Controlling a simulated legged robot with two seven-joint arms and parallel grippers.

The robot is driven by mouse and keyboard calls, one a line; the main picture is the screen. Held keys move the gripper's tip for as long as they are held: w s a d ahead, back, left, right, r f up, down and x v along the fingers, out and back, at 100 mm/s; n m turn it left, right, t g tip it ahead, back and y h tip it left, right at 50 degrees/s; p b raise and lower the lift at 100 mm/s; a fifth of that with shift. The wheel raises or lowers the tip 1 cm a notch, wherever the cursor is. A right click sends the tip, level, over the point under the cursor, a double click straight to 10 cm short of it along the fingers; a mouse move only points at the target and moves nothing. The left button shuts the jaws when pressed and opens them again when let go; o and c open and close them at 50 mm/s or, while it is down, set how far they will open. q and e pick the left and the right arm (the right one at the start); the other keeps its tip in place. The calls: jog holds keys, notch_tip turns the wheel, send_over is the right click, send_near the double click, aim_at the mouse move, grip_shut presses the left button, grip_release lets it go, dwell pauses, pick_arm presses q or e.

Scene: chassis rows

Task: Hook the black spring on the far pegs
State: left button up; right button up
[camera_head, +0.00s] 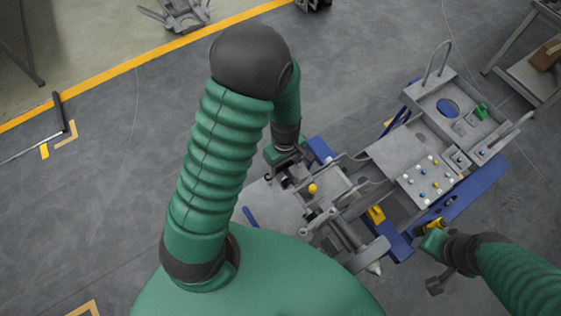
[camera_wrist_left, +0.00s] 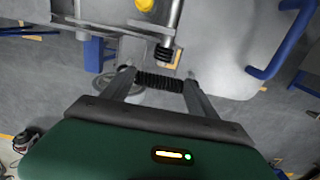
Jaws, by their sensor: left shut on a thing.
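The black spring (camera_wrist_left: 160,82) lies crosswise between the two fingers of my left gripper (camera_wrist_left: 158,84) in the left wrist view. The gripper is shut on it, one finger at each end. Just beyond the spring stands a grey rod (camera_wrist_left: 174,25) with a black ribbed end (camera_wrist_left: 166,54); the spring looks apart from it. In the head view my left gripper (camera_head: 284,157) is at the chassis's upper left side, and the spring is too small to make out. I cannot tell which parts are the far pegs. My right gripper (camera_head: 434,240) is beside the chassis's lower right edge; its fingers are unclear.
The grey and blue chassis (camera_head: 390,150) carries a panel of coloured knobs (camera_head: 425,182), a green block (camera_head: 480,111) and wire handles. A yellow part (camera_head: 376,214) sits low on it. A grey cart (camera_head: 535,75) stands at right. The floor at left is mostly free.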

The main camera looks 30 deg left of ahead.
pick_arm(q)
jog(key=shift+s+d+f+b, duration=0.15)
jog(key=shift+d+f+b, duration=0.1)
jog(key=shift+d, duration=0.25)
jog(key=shift+s+d+f+b, duration=0.1)
jog(key=shift+s+d+f, duration=0.1)
jog(key=shift+d, duration=0.3)
pick_arm(e)
jog(key=shift+s+d+f, duration=0.15)
jog(key=shift+d+f, duration=0.1)
jog(key=shift+d, duration=0.25)
jog(key=shift+s+d+f, duration=0.1)
jog(key=shift+d+f, duration=0.1)
jog(key=shift+d, duration=0.25)
pick_arm(q)
jog(key=shift+a, duration=0.1)
